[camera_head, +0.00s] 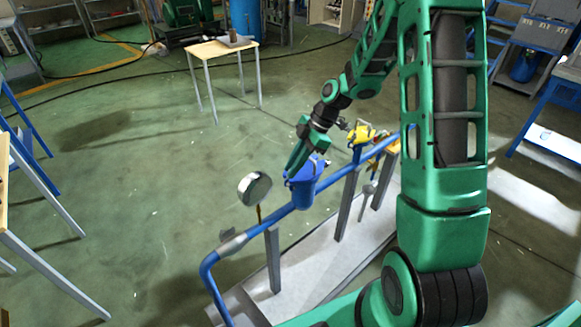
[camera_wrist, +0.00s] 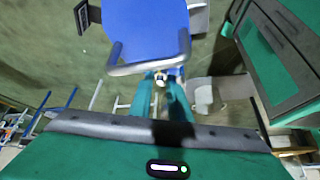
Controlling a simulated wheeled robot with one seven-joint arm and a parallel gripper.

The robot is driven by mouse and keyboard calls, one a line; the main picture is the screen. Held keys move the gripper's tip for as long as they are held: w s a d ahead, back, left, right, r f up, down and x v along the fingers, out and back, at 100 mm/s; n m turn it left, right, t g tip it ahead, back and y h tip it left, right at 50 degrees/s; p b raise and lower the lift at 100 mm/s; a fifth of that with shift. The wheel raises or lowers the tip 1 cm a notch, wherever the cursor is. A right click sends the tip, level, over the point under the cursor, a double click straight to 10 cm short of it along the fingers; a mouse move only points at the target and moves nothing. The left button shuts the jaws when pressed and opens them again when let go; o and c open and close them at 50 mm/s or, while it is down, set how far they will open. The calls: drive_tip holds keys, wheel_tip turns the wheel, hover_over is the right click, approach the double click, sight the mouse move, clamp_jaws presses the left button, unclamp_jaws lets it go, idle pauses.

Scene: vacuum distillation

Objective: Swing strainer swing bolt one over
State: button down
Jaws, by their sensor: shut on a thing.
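The blue strainer (camera_head: 305,188) stands on the blue pipe in the head view. Its blue top fills the upper middle of the wrist view (camera_wrist: 146,28), with a grey metal bar (camera_wrist: 135,69) along its near edge. My gripper (camera_head: 293,170) is at the strainer's upper left side. In the wrist view its green fingers (camera_wrist: 161,84) are closed together just below the bar. They are shut on a small pale metal piece (camera_wrist: 160,77), which looks like the swing bolt. Most of the bolt is hidden by the fingers, so its tilt cannot be told.
A round gauge (camera_head: 255,188) stands left of the strainer, close to my gripper. The blue pipe (camera_head: 265,228) runs on grey posts above a pale base. A yellow valve part (camera_head: 361,134) is behind right. A small wooden table (camera_head: 212,48) stands farther back, with open floor between.

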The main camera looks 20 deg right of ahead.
drive_tip(key=shift+w+d, duration=0.1)
drive_tip(key=c, duration=1.9)
unclamp_jaws()
drive_tip(key=shift+r, duration=0.1)
drive_tip(key=v, duration=1)
drive_tip(key=shift+d+r, duration=0.2)
drive_tip(key=shift+r, duration=0.1)
